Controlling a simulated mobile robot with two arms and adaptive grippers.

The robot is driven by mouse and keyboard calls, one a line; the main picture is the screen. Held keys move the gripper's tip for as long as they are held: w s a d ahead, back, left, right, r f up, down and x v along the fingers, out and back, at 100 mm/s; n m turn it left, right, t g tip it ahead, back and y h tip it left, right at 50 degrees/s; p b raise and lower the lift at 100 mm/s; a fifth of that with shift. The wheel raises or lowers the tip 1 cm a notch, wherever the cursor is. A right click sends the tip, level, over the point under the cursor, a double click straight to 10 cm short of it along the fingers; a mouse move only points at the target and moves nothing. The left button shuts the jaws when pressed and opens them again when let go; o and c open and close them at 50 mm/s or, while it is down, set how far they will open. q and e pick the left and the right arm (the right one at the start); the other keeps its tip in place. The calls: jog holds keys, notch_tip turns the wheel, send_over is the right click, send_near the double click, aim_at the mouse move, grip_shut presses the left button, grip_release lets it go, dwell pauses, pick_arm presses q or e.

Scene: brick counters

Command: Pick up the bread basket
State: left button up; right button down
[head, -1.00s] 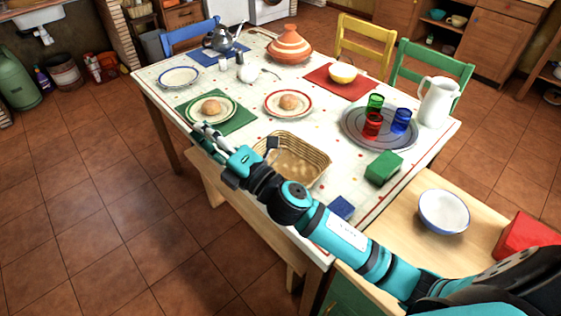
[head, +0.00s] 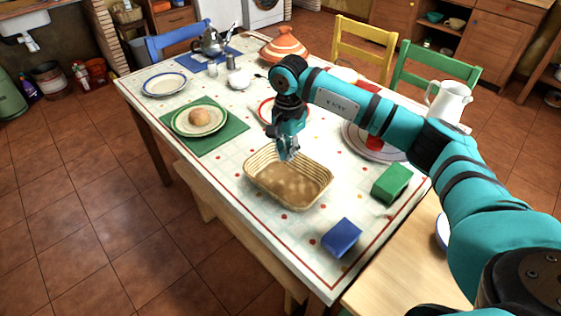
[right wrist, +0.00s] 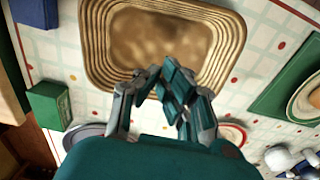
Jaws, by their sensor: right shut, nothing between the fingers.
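The bread basket (head: 290,186) is a tan, coiled, rectangular basket with rounded corners. It sits empty on the table near its front edge. It also shows in the right wrist view (right wrist: 165,38), at the top. My right gripper (head: 288,153) points down at the far rim of the basket in the head view. In the right wrist view its fingertips (right wrist: 166,82) overlap that rim and are close together with nothing between them. I cannot tell whether they touch the rim. My left gripper is not in view.
A green box (head: 391,184) and a blue box (head: 342,238) stand right of the basket. A plate with bread (head: 199,120) lies on a green mat to its left. A wooden bench runs along the front.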

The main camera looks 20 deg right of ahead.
aim_at(279, 189)
notch_tip(279, 189, down, 9)
jog(key=shift+a+r+p, duration=0.1)
jog(key=shift+p, duration=0.45)
jog(key=a, duration=0.1)
jog(key=s+a+p, duration=0.1)
jog(key=shift+a+r, duration=0.2)
jog(key=shift+a, duration=0.15)
jog(key=shift+s+a, duration=0.15)
jog(key=shift+a, duration=0.35)
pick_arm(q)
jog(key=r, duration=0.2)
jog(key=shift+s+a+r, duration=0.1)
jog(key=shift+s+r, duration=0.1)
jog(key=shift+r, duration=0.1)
pick_arm(e)
jog(key=shift+f, duration=0.1)
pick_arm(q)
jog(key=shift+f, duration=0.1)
pick_arm(e)
jog(key=shift+a, duration=0.15)
